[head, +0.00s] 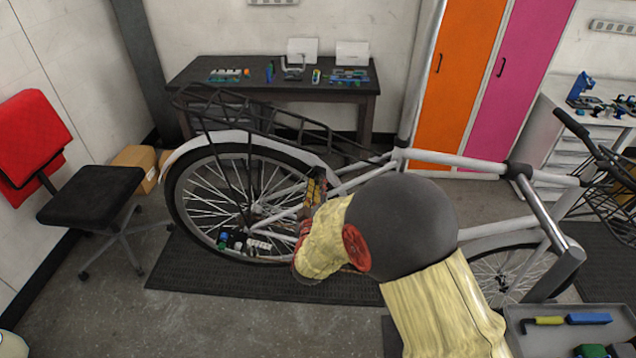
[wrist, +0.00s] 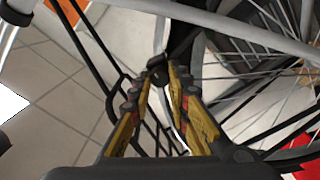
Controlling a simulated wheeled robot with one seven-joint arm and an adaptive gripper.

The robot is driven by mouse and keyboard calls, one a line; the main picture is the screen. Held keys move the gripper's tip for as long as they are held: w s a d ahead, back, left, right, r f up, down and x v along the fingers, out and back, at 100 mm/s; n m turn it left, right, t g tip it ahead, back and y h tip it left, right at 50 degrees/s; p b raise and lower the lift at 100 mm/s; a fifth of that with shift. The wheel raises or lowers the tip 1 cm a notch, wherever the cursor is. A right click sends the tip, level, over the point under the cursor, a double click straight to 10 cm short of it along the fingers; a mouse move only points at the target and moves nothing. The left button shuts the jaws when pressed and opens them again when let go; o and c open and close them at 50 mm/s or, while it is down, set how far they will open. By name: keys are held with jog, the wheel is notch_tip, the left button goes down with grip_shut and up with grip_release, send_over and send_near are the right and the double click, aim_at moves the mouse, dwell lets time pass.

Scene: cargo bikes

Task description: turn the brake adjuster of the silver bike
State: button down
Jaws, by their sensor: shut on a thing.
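The silver bike (head: 465,160) stands across the head view, its rear wheel (head: 180,205) at the left. My gripper (head: 318,185) is at the bike's rear, beside the wheel and frame tubes. In the wrist view its two yellow fingers (wrist: 160,80) come close together around a small dark part (wrist: 158,66), which appears to be the brake adjuster. The fingers are shut on it. The adjuster is too small to make out in the head view, and my arm covers the middle of the bike. Wheel spokes (wrist: 270,85) show at the right in the wrist view.
A dark rear rack (head: 235,110) sits above the wheel. A workbench (head: 300,88) with tools stands behind. A red and black chair (head: 90,195) is at the left. A grey tray (head: 515,325) with tools is at the lower right.

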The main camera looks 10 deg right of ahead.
jog(key=n+p, duration=0.2)
jog(key=n, duration=0.3)
jog(key=shift+n, duration=0.4)
jog(key=shift+f+n+p, duration=0.1)
jog(key=shift+n+p, duration=1.05)
jog(key=shift+n, duration=0.85)
jog(key=c, duration=1.7)
grip_release()
jog(key=shift+o, duration=0.2)
jog(key=v, duration=1.2)
